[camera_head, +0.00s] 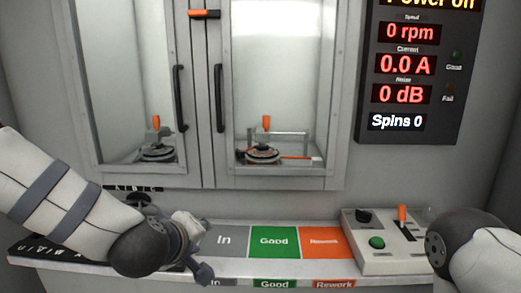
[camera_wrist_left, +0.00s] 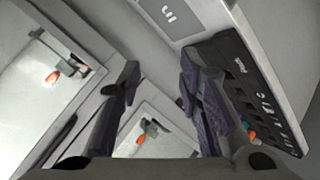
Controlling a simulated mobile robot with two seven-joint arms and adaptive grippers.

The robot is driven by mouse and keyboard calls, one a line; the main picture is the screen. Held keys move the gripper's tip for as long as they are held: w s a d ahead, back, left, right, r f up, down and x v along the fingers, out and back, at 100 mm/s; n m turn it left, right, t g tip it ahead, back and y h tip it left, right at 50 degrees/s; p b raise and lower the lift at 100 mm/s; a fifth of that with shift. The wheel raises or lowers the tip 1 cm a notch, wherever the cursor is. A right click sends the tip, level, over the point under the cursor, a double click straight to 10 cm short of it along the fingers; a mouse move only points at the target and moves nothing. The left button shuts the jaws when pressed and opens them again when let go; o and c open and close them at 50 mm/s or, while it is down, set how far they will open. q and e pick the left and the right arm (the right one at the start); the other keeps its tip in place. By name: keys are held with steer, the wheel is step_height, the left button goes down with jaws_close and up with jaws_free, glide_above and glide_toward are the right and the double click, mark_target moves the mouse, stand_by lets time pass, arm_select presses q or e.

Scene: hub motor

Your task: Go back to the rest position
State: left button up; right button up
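My left arm comes in from the left in the head view, and my left gripper (camera_head: 197,248) is above the left part of the shelf, beside the grey "In" field. The left wrist view shows its two dark fingers (camera_wrist_left: 160,75) spread apart with nothing between them, so it is open. Part of my right arm shows at the right edge of the head view, beside the control box. My right gripper is out of view.
A cabinet with closed glass doors (camera_head: 222,95) holds two fixtures with orange handles. The shelf has green "Good" (camera_head: 274,241) and orange "Rework" (camera_head: 323,241) fields, both empty. A control box (camera_head: 385,262) stands right. The display (camera_head: 410,85) reads 0 rpm.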

arm_select(q)
steer(key=s+a+f+m+g, duration=0.1)
steer(key=s+f+m+g, duration=0.1)
steer(key=s+f, duration=0.45)
steer(key=s+a+f+m+g, duration=0.1)
steer(key=s+f+g, duration=0.15)
steer(key=f, duration=0.65)
steer(key=s+a+f+m+g, duration=0.1)
steer(key=s+f, duration=0.3)
steer(key=s, duration=0.6)
steer(key=s+a+f+m+g, duration=0.2)
steer(key=s+a+f+g, duration=0.2)
steer(key=s, duration=0.7)
steer(key=s+a+f+m+g, duration=0.2)
steer(key=s+f+g, duration=0.1)
steer(key=s, duration=0.8)
steer(key=shift+a+f+y, duration=0.15)
steer(key=shift+f+y, duration=0.25)
steer(key=shift+f, duration=0.5)
steer(key=shift+w, duration=0.1)
